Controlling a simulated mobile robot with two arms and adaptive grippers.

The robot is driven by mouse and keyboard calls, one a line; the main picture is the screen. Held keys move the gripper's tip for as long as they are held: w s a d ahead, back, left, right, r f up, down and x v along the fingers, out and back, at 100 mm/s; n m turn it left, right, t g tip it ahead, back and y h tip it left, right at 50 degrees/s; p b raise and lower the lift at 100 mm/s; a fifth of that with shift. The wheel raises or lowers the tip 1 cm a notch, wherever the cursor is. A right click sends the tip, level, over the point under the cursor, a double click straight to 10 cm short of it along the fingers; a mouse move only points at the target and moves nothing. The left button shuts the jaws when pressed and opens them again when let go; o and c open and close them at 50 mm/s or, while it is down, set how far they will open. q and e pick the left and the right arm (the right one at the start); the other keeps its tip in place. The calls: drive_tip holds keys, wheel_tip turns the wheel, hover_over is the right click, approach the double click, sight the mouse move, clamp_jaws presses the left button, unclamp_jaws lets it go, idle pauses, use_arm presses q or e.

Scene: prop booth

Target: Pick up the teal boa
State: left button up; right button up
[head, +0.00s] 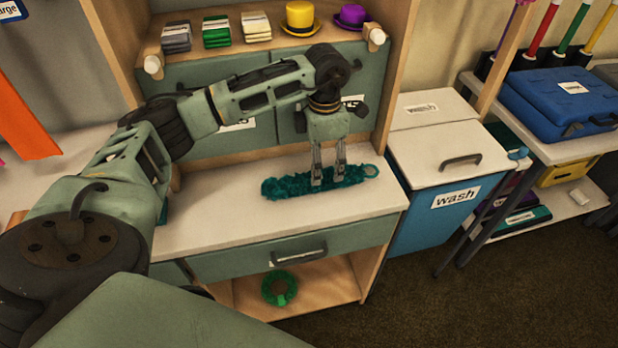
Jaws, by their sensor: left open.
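The teal boa (287,188) is a fluffy strip lying lengthwise on the pale counter, with a small greyish ring-like part at its right end. My left gripper (328,180) points straight down over the right half of the boa. Its two fingers are apart, and the tips are at the boa, hiding a bit of it. I cannot tell whether they touch it. The boa lies on the counter. My right gripper does not show.
The counter (225,215) is otherwise mostly clear. A shelf above holds folded cloths (216,32), a yellow hat (299,18) and a purple hat (351,16). A green ring (279,288) sits in the cubby below the drawer. A blue wash bin (437,207) stands to the right.

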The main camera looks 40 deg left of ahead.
use_arm(q)
wheel_tip(320, 180, down, 5)
drive_tip(key=shift+r+p, duration=0.15)
drive_tip(key=shift+p, duration=0.55)
drive_tip(key=shift+w+f, duration=0.1)
drive_tip(key=shift+f, duration=0.5)
drive_tip(key=c, duration=1.2)
drive_tip(key=shift+c, duration=0.2)
drive_tip(key=shift+r, duration=0.1)
